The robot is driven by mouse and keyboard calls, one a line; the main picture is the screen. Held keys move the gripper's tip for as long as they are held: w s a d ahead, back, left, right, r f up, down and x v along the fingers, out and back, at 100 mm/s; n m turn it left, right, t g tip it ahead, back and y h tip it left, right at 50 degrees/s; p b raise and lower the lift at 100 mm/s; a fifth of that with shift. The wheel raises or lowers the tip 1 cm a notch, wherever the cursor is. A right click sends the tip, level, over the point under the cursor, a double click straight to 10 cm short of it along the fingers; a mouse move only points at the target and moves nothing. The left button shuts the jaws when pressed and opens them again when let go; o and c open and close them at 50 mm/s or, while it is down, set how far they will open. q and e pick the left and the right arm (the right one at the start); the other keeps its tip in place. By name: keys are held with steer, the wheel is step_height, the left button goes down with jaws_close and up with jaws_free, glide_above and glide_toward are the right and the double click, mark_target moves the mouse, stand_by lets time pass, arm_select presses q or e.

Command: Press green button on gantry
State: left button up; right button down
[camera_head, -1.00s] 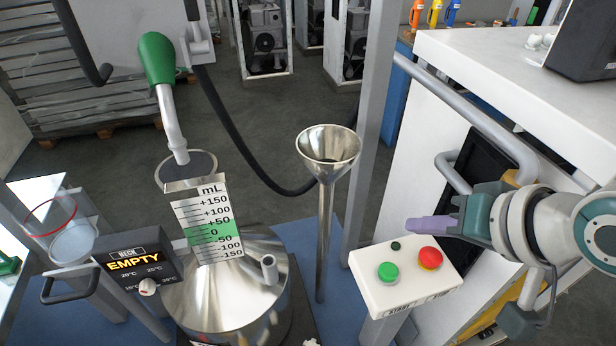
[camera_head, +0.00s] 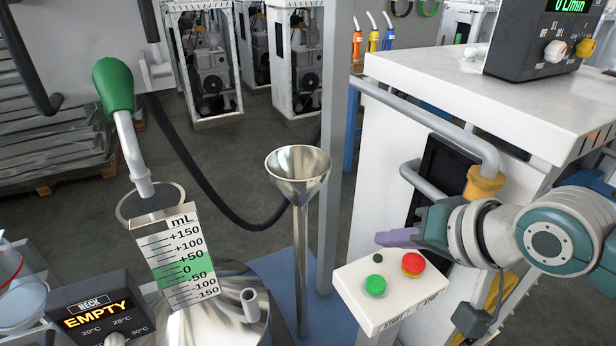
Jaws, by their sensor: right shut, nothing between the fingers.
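The green button (camera_head: 375,285) sits on the front left of a white control box (camera_head: 392,305) at the lower right of the head view. My right gripper (camera_head: 385,239) is shut and empty. Its purple fingers point left, above the back edge of the box, apart from the green button. My left gripper is not in view.
A steel funnel (camera_head: 298,172) on a thin pipe stands left of the box. A metal vessel with a mL scale (camera_head: 180,262) and a green-handled nozzle (camera_head: 114,88) are at the left. A white cabinet with a grey rail (camera_head: 430,125) is behind my right arm.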

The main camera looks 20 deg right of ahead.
steer(key=b, duration=0.5)
glide_above(380, 289)
step_height(380, 289, down, 5)
steer(key=shift+f, duration=0.2)
steer(key=shift+f+b, duration=0.55)
steer(key=shift+f, duration=0.4)
stand_by(0.6)
steer(key=shift+f, duration=0.1)
steer(key=shift+f, duration=0.3)
